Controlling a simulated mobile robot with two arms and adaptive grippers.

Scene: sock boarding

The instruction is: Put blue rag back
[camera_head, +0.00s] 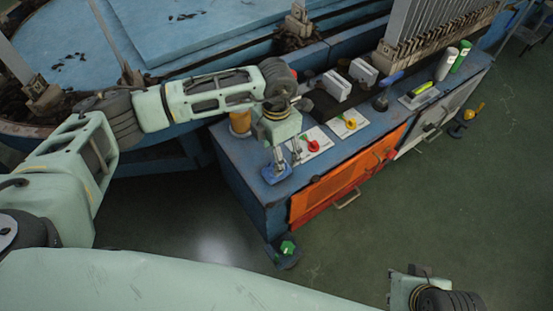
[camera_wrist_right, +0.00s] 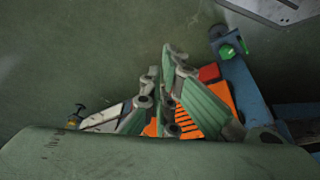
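The blue rag (camera_head: 276,174) lies near the left front corner of the blue bench top in the head view. My left gripper (camera_head: 281,155) points down right over it, with its fingertips at the rag. I cannot tell whether they are shut on the cloth. My right gripper is low at the right of the head view, mostly cut off by the frame edge. In the right wrist view its fingers (camera_wrist_right: 162,70) converge, with tips close together and no object visible between them. I cannot tell whether they fully meet.
The bench (camera_head: 244,164) has an orange door (camera_head: 345,172) and castors. On its top are a red switch (camera_head: 313,146), a yellow switch (camera_head: 351,124), white blocks (camera_head: 336,85) and bottles (camera_head: 446,64). A round blue machine (camera_head: 60,55) stands behind.

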